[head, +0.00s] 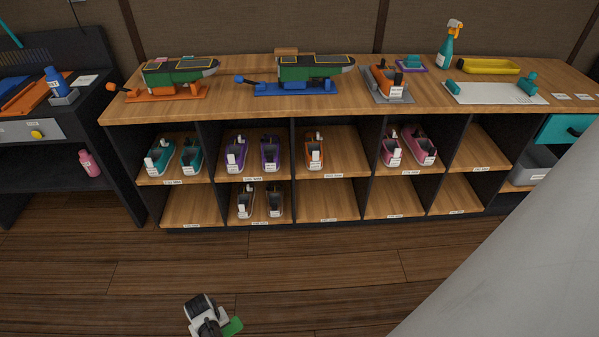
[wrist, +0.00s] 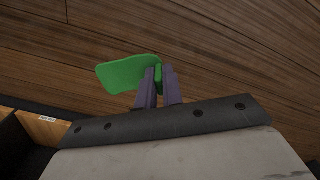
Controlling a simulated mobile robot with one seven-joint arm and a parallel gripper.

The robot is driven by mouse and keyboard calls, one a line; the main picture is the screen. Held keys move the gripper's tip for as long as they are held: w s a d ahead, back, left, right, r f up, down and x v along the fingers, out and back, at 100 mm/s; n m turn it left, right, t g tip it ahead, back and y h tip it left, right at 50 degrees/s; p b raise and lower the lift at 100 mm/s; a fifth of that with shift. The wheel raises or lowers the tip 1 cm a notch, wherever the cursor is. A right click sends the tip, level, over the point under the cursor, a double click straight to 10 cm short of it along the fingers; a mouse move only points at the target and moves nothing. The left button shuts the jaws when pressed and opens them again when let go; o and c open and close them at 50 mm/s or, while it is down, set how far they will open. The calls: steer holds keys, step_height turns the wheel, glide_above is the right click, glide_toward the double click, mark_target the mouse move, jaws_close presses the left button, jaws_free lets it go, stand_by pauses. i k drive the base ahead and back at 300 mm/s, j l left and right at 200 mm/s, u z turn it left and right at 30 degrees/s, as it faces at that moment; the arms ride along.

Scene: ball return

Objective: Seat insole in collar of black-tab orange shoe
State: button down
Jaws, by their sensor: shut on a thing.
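My gripper (wrist: 161,85) is shut on a flat green piece, the insole (wrist: 125,74), which sticks out to the left of the purple-grey fingers in the wrist view. In the head view my gripper (head: 219,325) is low over the floor at the bottom, with the green insole (head: 232,326) at its right. An orange shoe (head: 381,77) with a dark part at its top sits on a grey stand on the counter, far from my gripper. Another orange shoe (head: 313,158) stands in the middle cubby. Their collars are too small to make out.

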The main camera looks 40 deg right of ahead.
mark_target(392, 76)
steer(key=i+l+z, duration=0.1)
steer(key=z, duration=0.25)
steer(key=i+l+z, duration=0.1)
steer(key=z, duration=0.25)
steer(key=i+z, duration=0.1)
steer(key=z, duration=0.3)
steer(key=i+z, duration=0.6)
steer(key=i, duration=0.2)
